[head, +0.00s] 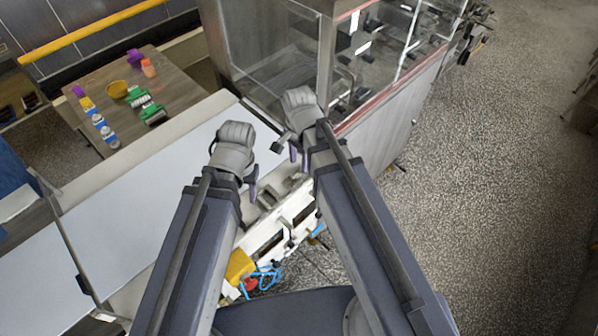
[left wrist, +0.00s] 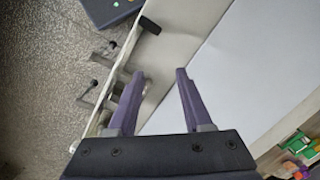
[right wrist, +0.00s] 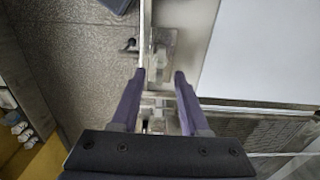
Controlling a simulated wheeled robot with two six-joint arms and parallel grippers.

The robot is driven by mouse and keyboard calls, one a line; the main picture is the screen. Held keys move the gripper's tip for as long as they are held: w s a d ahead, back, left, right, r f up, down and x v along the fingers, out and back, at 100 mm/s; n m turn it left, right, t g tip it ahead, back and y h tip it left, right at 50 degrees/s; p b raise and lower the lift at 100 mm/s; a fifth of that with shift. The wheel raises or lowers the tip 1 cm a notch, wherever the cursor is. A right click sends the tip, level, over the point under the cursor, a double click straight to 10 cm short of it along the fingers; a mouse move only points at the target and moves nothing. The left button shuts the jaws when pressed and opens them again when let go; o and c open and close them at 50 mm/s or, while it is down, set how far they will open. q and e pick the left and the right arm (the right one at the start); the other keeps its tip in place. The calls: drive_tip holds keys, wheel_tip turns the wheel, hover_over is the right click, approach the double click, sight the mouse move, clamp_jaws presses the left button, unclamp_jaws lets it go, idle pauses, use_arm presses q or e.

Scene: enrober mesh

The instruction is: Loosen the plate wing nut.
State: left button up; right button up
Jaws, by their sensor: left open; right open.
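I cannot pick out the plate wing nut for certain; small metal fittings lie along the machine's side. In the left wrist view, black-ended levers (left wrist: 95,87) stand at the edge of the white conveyor (left wrist: 215,75). In the right wrist view, a metal bracket (right wrist: 163,42) and a small black knob (right wrist: 131,44) lie ahead of the fingers. My left gripper (head: 252,182) is open and empty above the conveyor's side; its purple fingers also show in the left wrist view (left wrist: 158,73). My right gripper (head: 299,152) is open and empty near the glass housing's corner; it also shows in the right wrist view (right wrist: 160,73).
The glass-sided machine housing (head: 275,50) stands just beyond my grippers. A wooden table (head: 95,75) with bottles, brushes and a yellow bowl is at the upper left. Yellow and blue parts (head: 250,272) sit low on the machine's side. The speckled floor (head: 490,200) at right is clear.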

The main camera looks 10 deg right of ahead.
sight(299, 170)
use_arm(q)
drive_tip(key=shift+f+b, duration=1.05)
drive_tip(key=shift+f, duration=0.5)
use_arm(e)
drive_tip(key=shift+f, duration=1.6)
drive_tip(key=shift+r, duration=0.1)
drive_tip(key=shift+c, duration=0.2)
clamp_jaws()
